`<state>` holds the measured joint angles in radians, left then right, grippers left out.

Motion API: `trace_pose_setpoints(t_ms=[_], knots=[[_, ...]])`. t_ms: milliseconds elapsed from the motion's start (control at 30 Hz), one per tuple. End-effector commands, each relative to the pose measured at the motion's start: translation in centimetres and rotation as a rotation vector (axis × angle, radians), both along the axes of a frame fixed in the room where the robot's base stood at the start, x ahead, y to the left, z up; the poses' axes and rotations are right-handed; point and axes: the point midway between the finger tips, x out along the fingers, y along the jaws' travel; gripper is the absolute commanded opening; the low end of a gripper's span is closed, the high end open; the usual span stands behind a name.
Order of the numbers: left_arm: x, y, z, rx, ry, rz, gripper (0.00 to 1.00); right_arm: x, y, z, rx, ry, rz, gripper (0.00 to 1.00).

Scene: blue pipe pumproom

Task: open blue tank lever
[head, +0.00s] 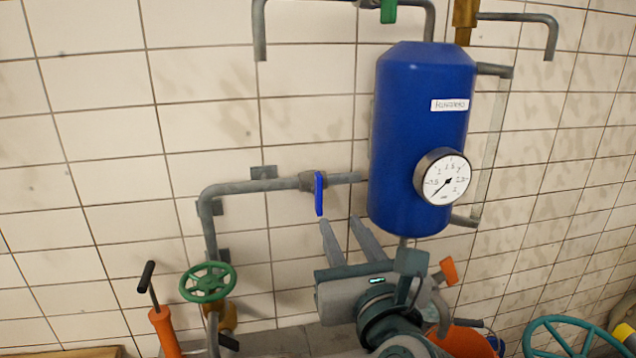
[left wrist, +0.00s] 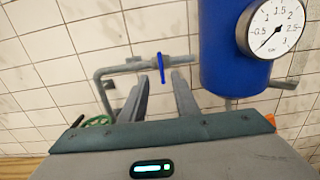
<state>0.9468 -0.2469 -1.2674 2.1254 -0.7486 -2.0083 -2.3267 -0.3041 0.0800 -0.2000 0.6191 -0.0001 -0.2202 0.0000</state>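The blue lever (head: 319,193) hangs down, across the grey horizontal pipe (head: 265,186) on the left side of the blue tank (head: 420,130). In the left wrist view the lever (left wrist: 161,68) shows above and between my fingers. My left gripper (head: 345,222) is open and empty. Its two fingers point up toward the wall, just below and a little right of the lever, without visible contact. The fingers also show in the left wrist view (left wrist: 161,85). My right gripper is not in view.
A round gauge (head: 442,177) sits on the tank front. A green handwheel (head: 208,282) and an orange pump with a black handle (head: 162,325) stand at lower left. An orange handle (head: 448,271) is right of my gripper. A teal wheel (head: 557,338) is at lower right.

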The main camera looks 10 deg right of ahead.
Motion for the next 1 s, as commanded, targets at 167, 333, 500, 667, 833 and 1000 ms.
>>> trace_pose_setpoints(t_ms=[167,333,500,667,833,1000], knots=[[1.0,0.0,0.1,0.003,-0.003,0.000,0.28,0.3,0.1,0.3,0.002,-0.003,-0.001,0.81],[2.9,0.1,0.3,0.004,-0.003,0.004,0.28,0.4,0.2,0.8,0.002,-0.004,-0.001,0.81],[4.3,-0.1,0.2,0.005,-0.005,-0.001,0.28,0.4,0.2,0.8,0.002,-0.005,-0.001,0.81],[5.9,0.2,0.2,0.004,-0.003,0.005,0.28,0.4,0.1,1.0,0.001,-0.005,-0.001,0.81],[8.3,0.1,0.3,0.004,-0.004,0.004,0.28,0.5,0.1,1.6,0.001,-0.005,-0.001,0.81],[11.2,0.1,0.4,0.001,0.003,0.006,0.28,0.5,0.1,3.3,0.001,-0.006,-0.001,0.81]])
